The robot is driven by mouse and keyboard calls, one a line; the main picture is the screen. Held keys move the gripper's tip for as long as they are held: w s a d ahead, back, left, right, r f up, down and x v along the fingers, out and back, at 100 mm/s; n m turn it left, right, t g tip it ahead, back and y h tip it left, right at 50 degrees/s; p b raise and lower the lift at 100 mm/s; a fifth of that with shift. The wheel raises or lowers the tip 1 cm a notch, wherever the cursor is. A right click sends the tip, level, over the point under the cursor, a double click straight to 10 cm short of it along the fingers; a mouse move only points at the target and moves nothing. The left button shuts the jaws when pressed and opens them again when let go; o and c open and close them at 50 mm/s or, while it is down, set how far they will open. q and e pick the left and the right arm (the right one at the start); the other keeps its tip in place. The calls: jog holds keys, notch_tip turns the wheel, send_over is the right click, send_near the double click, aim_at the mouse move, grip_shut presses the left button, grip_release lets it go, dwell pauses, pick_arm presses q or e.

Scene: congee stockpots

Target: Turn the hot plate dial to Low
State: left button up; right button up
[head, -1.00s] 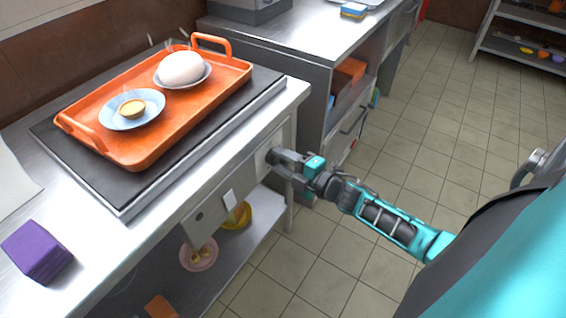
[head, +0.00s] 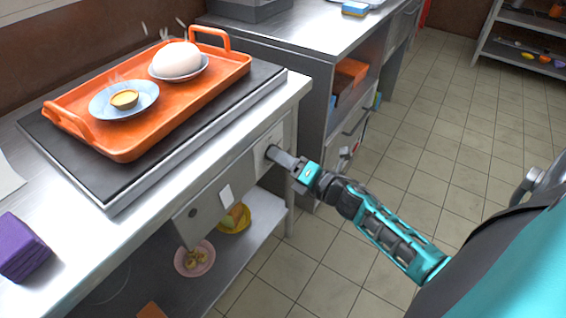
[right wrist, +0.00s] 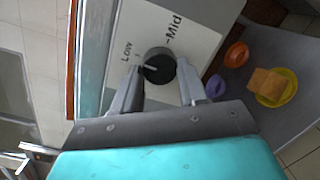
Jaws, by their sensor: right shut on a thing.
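The black hot plate dial (right wrist: 160,67) is on a pale panel with the labels Low (right wrist: 127,51) and Mid (right wrist: 174,29). Its white mark points left in the right wrist view, close to Low and a little below that label. My right gripper (right wrist: 161,72) is shut on the dial, one finger on each side. In the head view my right gripper (head: 277,155) meets the front panel below the hot plate (head: 190,147), and the dial is mostly hidden there. My left gripper is out of view.
An orange tray (head: 190,106) with an egg-shaped white item and a small yellow cup on dishes sits on the hot plate. A purple block (head: 22,248) lies on the counter. A shelf below holds a yellow bowl (head: 235,222) and a pink bowl (head: 194,262). Floor at right is clear.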

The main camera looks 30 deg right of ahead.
jog(key=shift+n, duration=0.4)
jog(key=o, duration=1.1)
jog(key=shift+c, duration=0.2)
jog(key=v, duration=1.3)
jog(key=shift+p, duration=0.35)
